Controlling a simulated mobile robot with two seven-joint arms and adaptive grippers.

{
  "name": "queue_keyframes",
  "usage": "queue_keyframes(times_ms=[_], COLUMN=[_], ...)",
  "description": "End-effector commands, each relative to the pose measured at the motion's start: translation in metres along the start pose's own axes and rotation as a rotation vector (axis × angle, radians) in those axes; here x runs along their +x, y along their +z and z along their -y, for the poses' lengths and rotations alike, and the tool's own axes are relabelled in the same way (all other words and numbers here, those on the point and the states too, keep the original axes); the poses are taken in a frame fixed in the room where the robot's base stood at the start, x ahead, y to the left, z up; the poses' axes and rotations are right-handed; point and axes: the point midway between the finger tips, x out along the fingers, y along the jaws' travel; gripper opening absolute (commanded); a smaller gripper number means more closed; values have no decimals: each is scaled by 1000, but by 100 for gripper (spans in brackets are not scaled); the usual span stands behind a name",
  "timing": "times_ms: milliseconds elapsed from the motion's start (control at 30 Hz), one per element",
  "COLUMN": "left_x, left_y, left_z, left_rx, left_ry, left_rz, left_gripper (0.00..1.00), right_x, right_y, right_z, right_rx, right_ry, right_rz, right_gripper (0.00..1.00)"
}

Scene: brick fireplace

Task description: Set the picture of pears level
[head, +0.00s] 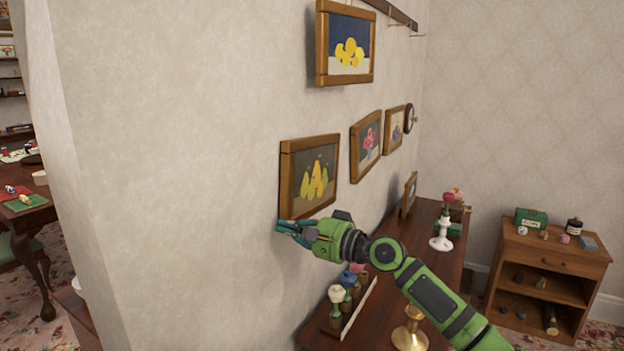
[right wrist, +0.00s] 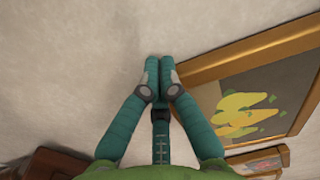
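The picture of pears (head: 311,172), yellow-green pears on a dark ground in a wooden frame, hangs on the left wall. Its top edge slopes differently from that of the flower picture beside it, so it looks tilted. My right gripper (head: 281,228) is at the frame's lower left corner, fingers pointing left. In the right wrist view the two teal fingertips (right wrist: 159,66) are together with nothing seen between them. The frame (right wrist: 205,66) lies just right of them; I cannot tell whether they touch it. My left gripper is not in view.
A lemon picture (head: 347,45) hangs above, and the flower picture (head: 366,146) to the right. Below, a dark wooden surface (head: 411,232) holds a brass candlestick (head: 410,333), a white vase (head: 441,235) and several small items. The wall left of the pears is bare.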

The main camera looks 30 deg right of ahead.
Motion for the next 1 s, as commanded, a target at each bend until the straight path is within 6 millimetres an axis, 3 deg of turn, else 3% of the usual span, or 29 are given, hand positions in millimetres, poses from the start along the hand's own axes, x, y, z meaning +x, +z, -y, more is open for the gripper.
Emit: queue_keyframes(times_ms=[1000], left_x=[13], left_y=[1], left_z=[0], left_rx=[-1], left_ry=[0], left_rz=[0], left_gripper=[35], right_x=[0], right_y=[-14], right_z=[2], right_rx=[-2], right_ry=[-5], right_rz=[-4], right_gripper=[0])
